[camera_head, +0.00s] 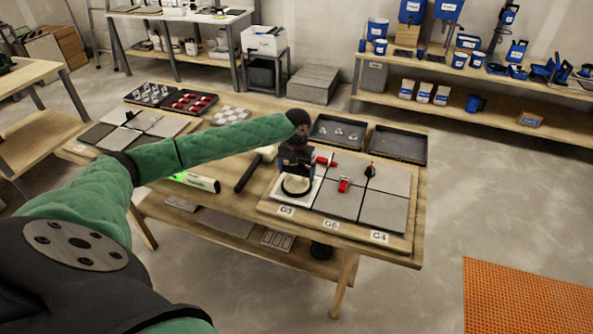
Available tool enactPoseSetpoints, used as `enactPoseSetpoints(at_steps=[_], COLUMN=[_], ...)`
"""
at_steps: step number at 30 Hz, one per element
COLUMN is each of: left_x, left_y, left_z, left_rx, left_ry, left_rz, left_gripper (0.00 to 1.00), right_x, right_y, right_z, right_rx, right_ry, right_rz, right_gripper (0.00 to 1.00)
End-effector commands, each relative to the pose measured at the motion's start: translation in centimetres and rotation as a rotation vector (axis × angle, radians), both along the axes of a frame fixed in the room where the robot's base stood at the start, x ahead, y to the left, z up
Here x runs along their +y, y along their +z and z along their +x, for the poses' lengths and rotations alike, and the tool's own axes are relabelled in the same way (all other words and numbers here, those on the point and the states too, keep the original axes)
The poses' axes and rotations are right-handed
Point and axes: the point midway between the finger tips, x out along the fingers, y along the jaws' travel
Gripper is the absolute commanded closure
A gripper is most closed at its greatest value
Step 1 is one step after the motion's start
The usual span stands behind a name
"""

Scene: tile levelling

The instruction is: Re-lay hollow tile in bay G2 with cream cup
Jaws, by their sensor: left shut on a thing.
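My left gripper (297,170) is shut on the cream cup (297,185), a round cream disc with a dark rim. The cup is at a pale tile (311,200) at the front left of the right-hand board (407,241). Whether the cup touches the tile is hard to tell. Other tiles (340,201) beside it are grey. Small labels stand along the board's front: a left label (286,211), a middle one (331,225) and a right one (379,237). Their print is too small to read surely. My right gripper is not in view.
Red levelling pieces (344,184) and a black piece (370,171) stand on the grey tiles. Two dark trays (398,144) lie behind the board. A black-handled tool (248,173) and a pale green-ended tube (196,182) lie left of it. Another tiled board (146,124) is at far left.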

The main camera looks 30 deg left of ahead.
Motion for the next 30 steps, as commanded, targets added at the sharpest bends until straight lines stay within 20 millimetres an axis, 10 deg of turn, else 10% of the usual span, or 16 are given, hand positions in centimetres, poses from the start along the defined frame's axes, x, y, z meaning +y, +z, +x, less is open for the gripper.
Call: enactPoseSetpoints(at_steps=[13, 14, 15, 30], left_x=[0.00, 0.00, 0.00, -0.02], left_y=[-0.15, -0.16, -0.16, 0.70], left_z=[0.04, 0.04, 0.04, 0.07], left_rx=[-0.001, -0.001, -0.001, -0.002], left_ry=[0.000, 0.000, 0.000, 0.000], left_rz=[-0.001, -0.001, -0.001, -0.001], left_gripper=[0.32, 0.05, 0.00, 0.00], right_x=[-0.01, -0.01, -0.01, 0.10], right_y=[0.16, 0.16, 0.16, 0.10], right_z=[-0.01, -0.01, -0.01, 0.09], right_rx=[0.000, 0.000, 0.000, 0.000], right_ry=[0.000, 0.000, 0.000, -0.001], right_rz=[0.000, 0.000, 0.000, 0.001], right_gripper=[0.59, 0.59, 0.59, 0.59])
